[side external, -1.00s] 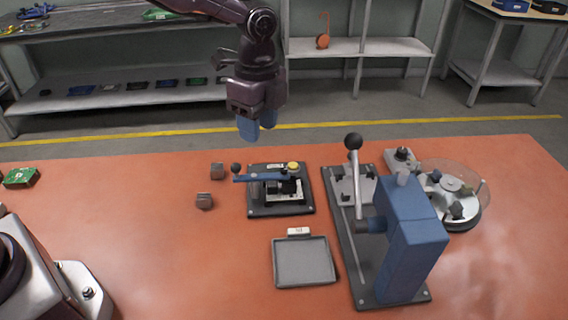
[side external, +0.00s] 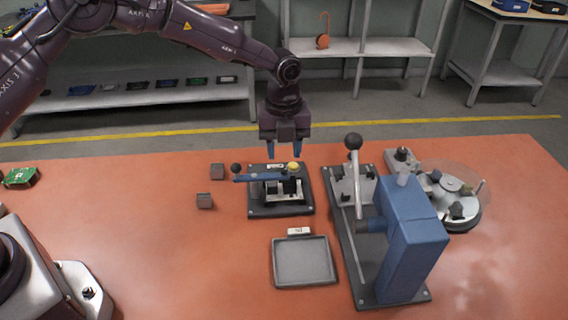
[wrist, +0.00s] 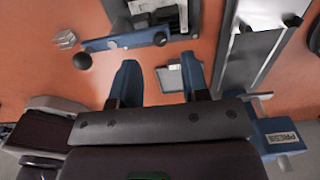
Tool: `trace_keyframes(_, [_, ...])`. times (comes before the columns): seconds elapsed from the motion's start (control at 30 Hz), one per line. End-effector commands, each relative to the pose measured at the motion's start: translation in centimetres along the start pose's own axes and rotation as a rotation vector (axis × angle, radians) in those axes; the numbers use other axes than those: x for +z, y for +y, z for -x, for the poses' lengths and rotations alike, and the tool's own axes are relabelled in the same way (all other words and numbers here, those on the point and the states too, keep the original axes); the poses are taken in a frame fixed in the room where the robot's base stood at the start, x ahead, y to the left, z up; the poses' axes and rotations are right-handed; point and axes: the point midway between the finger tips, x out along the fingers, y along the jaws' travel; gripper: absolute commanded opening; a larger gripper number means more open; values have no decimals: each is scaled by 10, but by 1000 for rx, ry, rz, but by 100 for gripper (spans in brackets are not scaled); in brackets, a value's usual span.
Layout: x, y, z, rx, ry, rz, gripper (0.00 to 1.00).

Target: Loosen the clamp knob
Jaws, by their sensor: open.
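The clamp fixture (side external: 257,205) is a dark plate on the bench with a blue lever bar (side external: 254,178) across it. The bar ends in a black ball (side external: 236,168) at its left. A yellow round cap (side external: 293,166) sits at the plate's back, and small dark parts stand near its middle; I cannot tell which is the clamp knob. My gripper (side external: 285,153) is open and empty, pointing down above the fixture's back edge. In the wrist view the blue bar (wrist: 128,39) and black ball (wrist: 82,61) show beyond my open fingers (wrist: 160,80), apart from them.
A blue press (side external: 410,240) with an upright ball-topped lever (side external: 356,175) stands right of the fixture. A grey tray (side external: 303,262) lies in front. Two small brown blocks (side external: 205,201) sit at left. A round covered device (side external: 462,207) is far right. The bench's left middle is clear.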

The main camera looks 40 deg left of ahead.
Motion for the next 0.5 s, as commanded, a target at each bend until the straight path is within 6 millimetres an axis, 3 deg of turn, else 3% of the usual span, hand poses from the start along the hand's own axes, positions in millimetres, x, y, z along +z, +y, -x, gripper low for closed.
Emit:
trace_keyframes(0.2, [0,0,-35,1,0,1,42])
trace_keyframes(0.5, [0,0,-47,-1,-2,1,42])
